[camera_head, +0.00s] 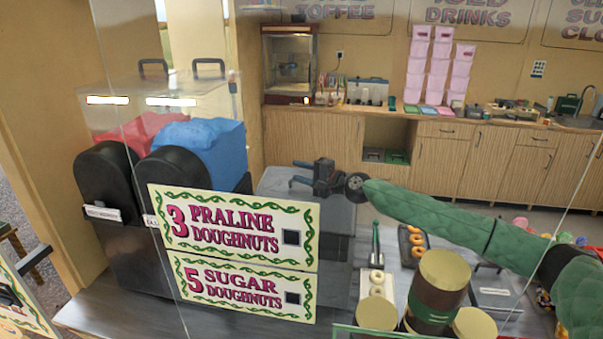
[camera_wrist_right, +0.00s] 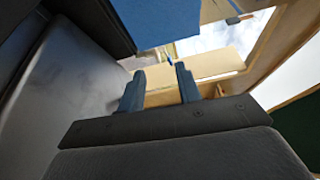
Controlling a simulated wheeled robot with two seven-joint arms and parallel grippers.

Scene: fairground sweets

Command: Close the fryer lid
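A grey metal unit (camera_head: 335,215), which may be the fryer, stands behind the doughnut signs. The signs hide much of it, and I cannot make out its lid or the lid's angle. My right gripper (camera_head: 298,174) is at the unit's far side, its fingers pointing left in the head view. In the right wrist view the two fingers (camera_wrist_right: 160,88) stand apart with nothing between them. A smooth grey panel (camera_wrist_right: 75,85) fills the left of that view, beside the fingers and apart from them. My left gripper is not in view.
A slush machine with red (camera_head: 140,130) and blue (camera_head: 205,145) tubs stands at the left. Two sign boards (camera_head: 235,225) stand in front. A wooden back counter (camera_head: 440,160) lies beyond.

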